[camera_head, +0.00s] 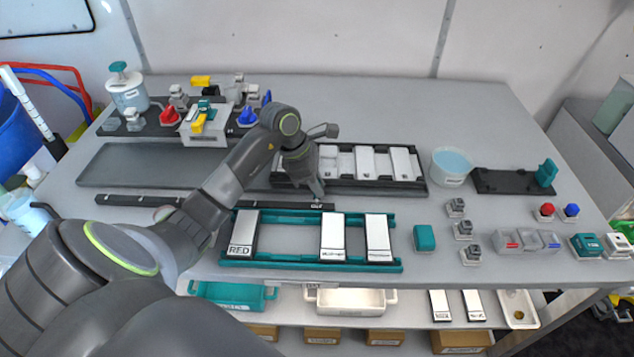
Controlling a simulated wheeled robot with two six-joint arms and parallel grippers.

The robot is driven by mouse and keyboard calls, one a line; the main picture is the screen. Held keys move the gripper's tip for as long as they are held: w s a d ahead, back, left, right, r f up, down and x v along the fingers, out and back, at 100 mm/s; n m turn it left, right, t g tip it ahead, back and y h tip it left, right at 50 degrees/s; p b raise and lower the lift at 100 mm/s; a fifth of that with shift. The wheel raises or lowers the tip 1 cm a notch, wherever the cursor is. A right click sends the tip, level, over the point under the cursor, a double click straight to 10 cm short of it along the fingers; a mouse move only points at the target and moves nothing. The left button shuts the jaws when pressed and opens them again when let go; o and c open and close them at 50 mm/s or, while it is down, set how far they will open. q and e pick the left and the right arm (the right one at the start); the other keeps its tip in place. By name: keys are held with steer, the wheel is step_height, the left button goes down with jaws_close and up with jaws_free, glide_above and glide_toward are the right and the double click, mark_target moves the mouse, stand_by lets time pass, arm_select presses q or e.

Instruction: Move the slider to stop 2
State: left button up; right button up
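A long black rail (240,204) lies across the middle of the table, with small pale marks along it and a label near its right end. My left arm crosses over part of it. My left gripper (318,192) points down at the rail's right end. Its fingers are small and dark here, so I cannot tell their opening or whether they touch anything. No slider or stop 2 can be clearly made out on the rail. My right gripper is out of view.
A teal frame (310,265) with white plates lies in front of the rail. A black tray (420,182) with white plates lies behind the gripper. A white tub (451,166) and a dark plate with a teal block (546,172) stand right. Small switches line the right front.

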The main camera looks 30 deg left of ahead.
arm_select(q)
jaws_close()
steer(key=s+a+b, duration=0.1)
steer(key=s+a, duration=0.1)
steer(key=a, duration=0.2)
steer(key=s+a+b, duration=0.2)
steer(key=s+a, duration=0.1)
steer(key=a, duration=0.1)
steer(key=s+a+b, duration=0.2)
steer(key=s+a, duration=0.1)
steer(key=a, duration=0.2)
steer(key=shift+w, duration=0.1)
steer(key=shift+d, duration=0.1)
steer(key=o, duration=0.8)
jaws_free()
steer(key=shift+r, duration=0.1)
